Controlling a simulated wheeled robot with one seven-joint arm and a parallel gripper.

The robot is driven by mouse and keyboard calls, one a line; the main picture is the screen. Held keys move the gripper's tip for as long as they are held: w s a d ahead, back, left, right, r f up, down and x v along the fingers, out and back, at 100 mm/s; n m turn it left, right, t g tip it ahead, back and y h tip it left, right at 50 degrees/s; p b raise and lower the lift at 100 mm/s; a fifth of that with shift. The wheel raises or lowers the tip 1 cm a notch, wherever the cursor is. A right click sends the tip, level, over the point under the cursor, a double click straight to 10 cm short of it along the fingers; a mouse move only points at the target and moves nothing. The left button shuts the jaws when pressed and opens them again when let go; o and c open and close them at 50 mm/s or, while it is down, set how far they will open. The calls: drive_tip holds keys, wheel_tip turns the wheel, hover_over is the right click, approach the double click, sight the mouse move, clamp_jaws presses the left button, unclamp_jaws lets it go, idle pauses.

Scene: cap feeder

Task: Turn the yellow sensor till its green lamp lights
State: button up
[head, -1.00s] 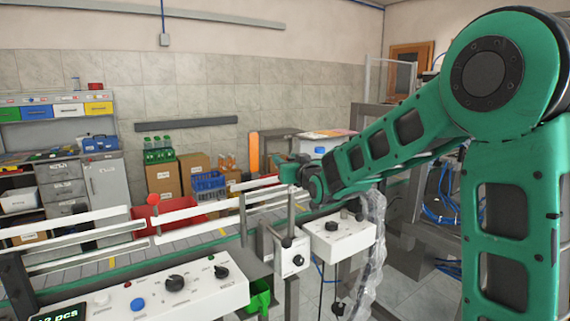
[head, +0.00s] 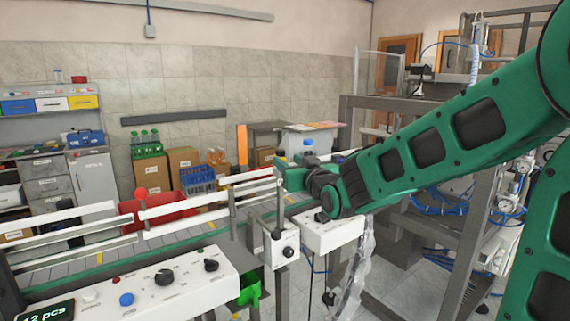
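I cannot make out a yellow sensor or a green lamp in the head view. My green arm reaches in from the right, and my gripper (head: 290,178) is at its far end, over the rails of the conveyor (head: 110,262). The fingers are too small and too hidden by the wrist to show whether they are open or hold anything. A small white box with a black knob (head: 287,246) stands on the conveyor's near side, below my gripper. A second white box (head: 333,236) is to its right, partly covered by my wrist.
A white control panel (head: 170,290) with knobs, a blue button and a display fills the lower left. A green bin (head: 249,290) hangs beside it. A metal frame with blue hoses (head: 440,207) stands at the right behind my arm. A red bin (head: 160,212) lies beyond the conveyor.

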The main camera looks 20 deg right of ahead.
drive_tip(key=d+n+y, duration=0.1)
drive_tip(key=y, duration=0.1)
drive_tip(key=r+n+g+y, duration=0.1)
drive_tip(key=y, duration=0.1)
drive_tip(key=shift+d+n, duration=0.35)
drive_tip(key=shift+n, duration=0.05)
drive_tip(key=x, duration=1)
drive_tip(key=shift+w+a, duration=0.25)
drive_tip(key=shift+w, duration=0.05)
